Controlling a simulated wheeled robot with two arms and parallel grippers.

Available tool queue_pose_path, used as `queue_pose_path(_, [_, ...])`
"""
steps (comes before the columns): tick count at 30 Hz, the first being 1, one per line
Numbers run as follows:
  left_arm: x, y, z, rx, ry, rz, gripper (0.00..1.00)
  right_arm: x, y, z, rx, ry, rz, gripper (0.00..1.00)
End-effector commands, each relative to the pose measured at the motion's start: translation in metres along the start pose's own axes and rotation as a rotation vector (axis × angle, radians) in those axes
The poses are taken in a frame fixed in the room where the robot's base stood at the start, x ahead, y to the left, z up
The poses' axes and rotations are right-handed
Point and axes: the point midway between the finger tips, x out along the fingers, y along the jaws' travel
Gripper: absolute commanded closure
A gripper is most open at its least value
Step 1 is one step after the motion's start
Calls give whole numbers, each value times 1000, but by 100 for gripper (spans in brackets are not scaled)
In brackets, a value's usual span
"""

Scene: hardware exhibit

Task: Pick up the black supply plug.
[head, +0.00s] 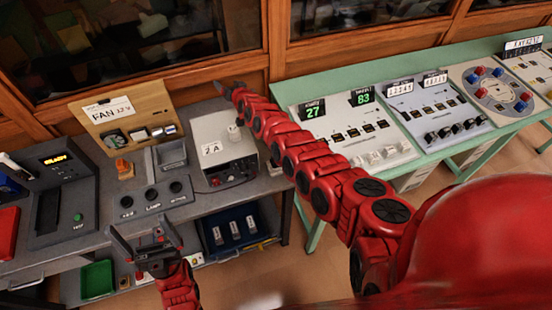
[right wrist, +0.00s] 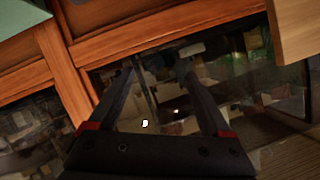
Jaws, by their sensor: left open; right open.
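I cannot single out the black supply plug with certainty in either view. The grey supply box (head: 222,160) labelled 2A stands on the left bench, with a pale knob on top and small terminals on its front. My left gripper (head: 142,234) is open and empty, in front of the dark panel (head: 153,197) with three round black sockets. My right gripper (head: 224,88) is at the far end of the red right arm, beyond the supply box near the wooden cabinet. In the right wrist view it (right wrist: 158,66) is open and empty, facing the cabinet glass.
A wooden FAN board (head: 120,106) stands at the back of the left bench. A dark meter unit (head: 62,200) is at the left. A blue tray (head: 232,234) and green tray (head: 97,279) lie below. My right arm crosses before the green bench (head: 300,90) with consoles.

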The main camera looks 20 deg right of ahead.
Motion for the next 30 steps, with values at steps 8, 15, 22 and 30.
queue_pose_path(8, [0,0,0,0,0,0,0,-71,8,46,-175,-671,87,18])
queue_pose_path(15, [0,0,0,0,0,0,0,-181,70,56,-242,-1058,293,18])
queue_pose_path(22, [-8,0,1,0,0,0,0,-218,94,65,-245,-1175,374,18])
queue_pose_path(30, [-39,2,7,0,-1,0,0,-199,116,115,-242,-1178,368,18])
